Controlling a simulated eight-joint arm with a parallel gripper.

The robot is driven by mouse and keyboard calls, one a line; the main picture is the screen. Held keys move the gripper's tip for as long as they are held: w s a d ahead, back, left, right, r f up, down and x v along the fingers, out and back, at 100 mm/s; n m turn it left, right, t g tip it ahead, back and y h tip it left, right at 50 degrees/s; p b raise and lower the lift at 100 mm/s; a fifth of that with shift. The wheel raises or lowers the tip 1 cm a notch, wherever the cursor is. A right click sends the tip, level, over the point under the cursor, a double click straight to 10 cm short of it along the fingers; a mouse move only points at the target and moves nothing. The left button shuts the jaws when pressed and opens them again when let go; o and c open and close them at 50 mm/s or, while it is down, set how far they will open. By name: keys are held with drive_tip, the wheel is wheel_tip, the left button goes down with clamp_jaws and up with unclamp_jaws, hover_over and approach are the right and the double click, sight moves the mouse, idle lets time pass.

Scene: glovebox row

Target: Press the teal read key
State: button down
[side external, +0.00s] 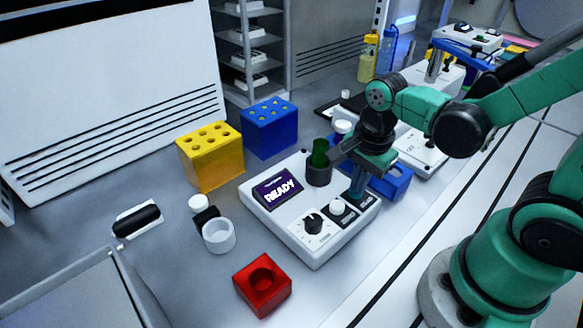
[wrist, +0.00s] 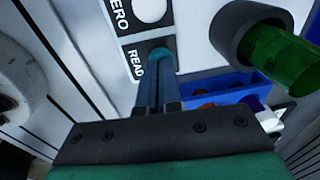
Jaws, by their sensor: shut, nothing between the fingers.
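The white instrument (side external: 290,222) sits on the bench with its screen (side external: 278,190) lit "READY". My gripper (side external: 355,196) is shut and empty, pointing down at the instrument's right-hand corner. In the wrist view my gripper's fingertips (wrist: 160,56) are over the dark plate labelled READ (wrist: 137,66).
A green vial (side external: 320,154) stands upright in a dark holder (side external: 319,174) on the instrument, close to my gripper. A black knob (side external: 313,222) is left of the ZERO key. A blue bin (side external: 392,184) is just behind. A red block (side external: 262,292) lies in front.

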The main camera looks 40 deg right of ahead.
sight(336, 193)
idle(0.3)
drive_tip(key=shift+w+f, duration=0.1)
drive_tip(key=shift+f, duration=0.8)
drive_tip(key=shift+g, duration=0.4)
drive_tip(key=shift+a+r, duration=0.15)
drive_tip(key=shift+r, duration=4.3)
drive_tip(key=n, duration=0.1)
drive_tip(key=n+t, duration=0.1)
drive_tip(key=n, duration=0.1)
drive_tip(key=shift+w+a, duration=0.1)
drive_tip(key=shift+w, duration=0.1)
drive_tip(key=n+t, duration=0.2)
drive_tip(key=n, duration=0.3)
drive_tip(key=w+a+r+n+t, duration=0.1)
drive_tip(key=n+t, duration=0.1)
drive_tip(key=n, duration=0.3)
drive_tip(key=w+n+t, duration=0.1)
drive_tip(key=n+t, duration=0.1)
drive_tip(key=n, duration=0.3)
drive_tip(key=shift+w+a+r, duration=0.15)
drive_tip(key=shift+w+r, duration=0.1)
drive_tip(key=shift+r, duration=0.05)
